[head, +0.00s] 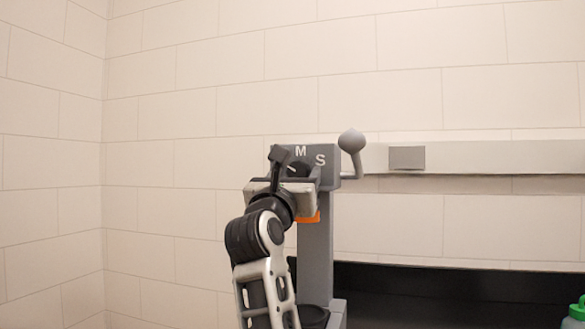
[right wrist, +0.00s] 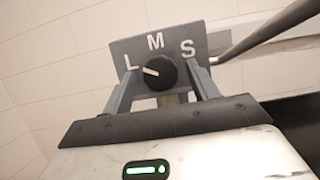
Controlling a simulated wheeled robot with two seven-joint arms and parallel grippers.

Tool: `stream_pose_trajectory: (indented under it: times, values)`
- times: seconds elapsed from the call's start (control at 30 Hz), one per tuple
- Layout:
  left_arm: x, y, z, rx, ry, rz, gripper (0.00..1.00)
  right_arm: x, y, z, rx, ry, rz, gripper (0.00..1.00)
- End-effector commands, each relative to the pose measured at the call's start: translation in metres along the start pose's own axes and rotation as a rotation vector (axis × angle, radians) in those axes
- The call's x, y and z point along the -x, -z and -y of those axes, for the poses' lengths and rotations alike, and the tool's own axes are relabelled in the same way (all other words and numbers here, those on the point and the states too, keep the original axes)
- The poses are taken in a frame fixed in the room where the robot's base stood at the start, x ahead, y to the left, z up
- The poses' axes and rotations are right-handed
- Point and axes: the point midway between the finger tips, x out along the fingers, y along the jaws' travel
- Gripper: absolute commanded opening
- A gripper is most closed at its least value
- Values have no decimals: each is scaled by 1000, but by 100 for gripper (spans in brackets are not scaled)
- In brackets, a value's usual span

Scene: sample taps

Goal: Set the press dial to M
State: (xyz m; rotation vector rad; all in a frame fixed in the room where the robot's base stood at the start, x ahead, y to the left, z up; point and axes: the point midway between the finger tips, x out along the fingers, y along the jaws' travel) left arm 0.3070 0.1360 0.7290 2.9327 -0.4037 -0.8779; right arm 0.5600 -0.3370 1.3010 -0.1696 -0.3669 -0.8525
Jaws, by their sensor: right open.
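The press (head: 315,240) is a grey stand with a sloped head plate and a ball-ended lever (head: 351,142). On its plate is a round black dial (right wrist: 162,74) with a white pointer line. The letters L, M and S run left to right around it. The pointer aims left, toward L. My right gripper (right wrist: 161,80) is open, with one finger on each side of the dial; I cannot tell whether they touch it. In the head view my right gripper (head: 294,172) covers the L and part of the dial. My left gripper is not in view.
A light wall ledge (head: 460,155) with a small grey block (head: 407,158) runs behind the press to the right. A dark surface (head: 430,290) lies low at the right. A green bottle (head: 573,312) stands at the lower right edge. The left side is clear.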

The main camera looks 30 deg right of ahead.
Motion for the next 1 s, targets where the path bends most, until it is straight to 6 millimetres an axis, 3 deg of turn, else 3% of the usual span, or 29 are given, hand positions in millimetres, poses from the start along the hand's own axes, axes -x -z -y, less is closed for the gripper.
stream_pose_trajectory:
  times: [0.37, 0.5, 0.53, 1.0]
  values:
    - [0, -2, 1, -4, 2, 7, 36, -5, 0, 2, 0, 0, 0, 59]
    - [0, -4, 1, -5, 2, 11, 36, -4, 0, 2, 0, 0, 0, 20]
    - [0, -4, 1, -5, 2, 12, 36, -4, 0, 2, 0, 0, 0, 15]
    - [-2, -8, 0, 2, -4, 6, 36, -3, 2, 0, -84, 33, -2, 15]
